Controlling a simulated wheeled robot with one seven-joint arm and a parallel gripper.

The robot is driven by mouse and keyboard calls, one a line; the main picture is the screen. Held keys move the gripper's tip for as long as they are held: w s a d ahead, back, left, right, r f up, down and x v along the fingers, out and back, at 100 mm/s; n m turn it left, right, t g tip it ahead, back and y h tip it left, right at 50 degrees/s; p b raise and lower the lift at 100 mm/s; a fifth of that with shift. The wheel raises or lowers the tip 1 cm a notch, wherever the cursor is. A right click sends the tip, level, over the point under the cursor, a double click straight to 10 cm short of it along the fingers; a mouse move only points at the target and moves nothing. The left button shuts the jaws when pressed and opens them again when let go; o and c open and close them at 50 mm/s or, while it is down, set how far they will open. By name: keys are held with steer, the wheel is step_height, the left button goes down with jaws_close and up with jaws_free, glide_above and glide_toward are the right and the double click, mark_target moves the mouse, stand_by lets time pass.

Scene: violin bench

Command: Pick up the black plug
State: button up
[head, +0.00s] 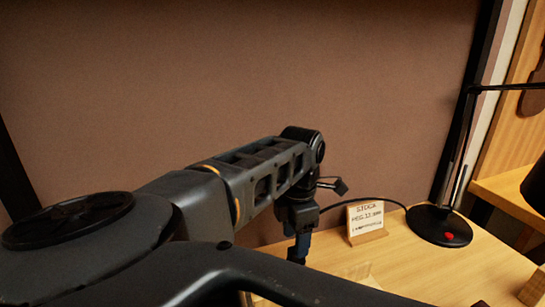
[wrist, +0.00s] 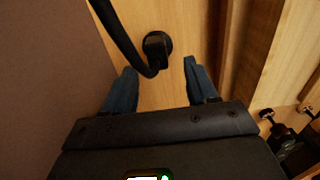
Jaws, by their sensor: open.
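The black plug (wrist: 158,42) is a dark block on a round disc, on the pale wood in the wrist view. A thick black cord comes from the upper left and curves in beside it. My gripper (wrist: 160,68) is open, with blue fingers spread to either side and the space between them empty. The plug lies just beyond the fingertips, roughly centred between them. In the head view my gripper (head: 299,252) points down over the bench at the back; I cannot make out the plug there.
A small stock card (head: 365,220) stands right of my gripper. A black lamp (head: 440,226) stands farther right, its cord running left towards my gripper. A brown wall (head: 270,90) is close behind. Wooden ledges (wrist: 240,60) and dark metal parts (wrist: 285,138) lie to the right in the wrist view.

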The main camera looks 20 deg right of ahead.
steer(key=f, duration=0.1)
steer(key=f+b, duration=0.1)
steer(key=f, duration=0.1)
steer(key=f+b, duration=0.1)
steer(key=f, duration=0.1)
steer(key=shift+w+d, duration=0.2)
steer(key=shift+w, duration=0.05)
steer(key=shift+r, duration=0.1)
steer(key=c, duration=1)
step_height(320, 180, up, 5)
steer(key=p, duration=0.2)
steer(key=shift+d+r+p, duration=0.1)
steer(key=shift+d+p, duration=0.05)
steer(key=shift+p, duration=0.15)
steer(key=shift+s+d+r+p, duration=0.5)
steer(key=shift+d+r, duration=0.45)
steer(key=shift+d, duration=0.9)
steer(key=shift+s+d+r+p, duration=0.4)
steer(key=shift+s+d+r, duration=0.4)
steer(key=shift+d, duration=1)
steer(key=shift+s+d+r+p, duration=0.45)
steer(key=shift+d+r, duration=0.65)
steer(key=shift+d, duration=0.75)
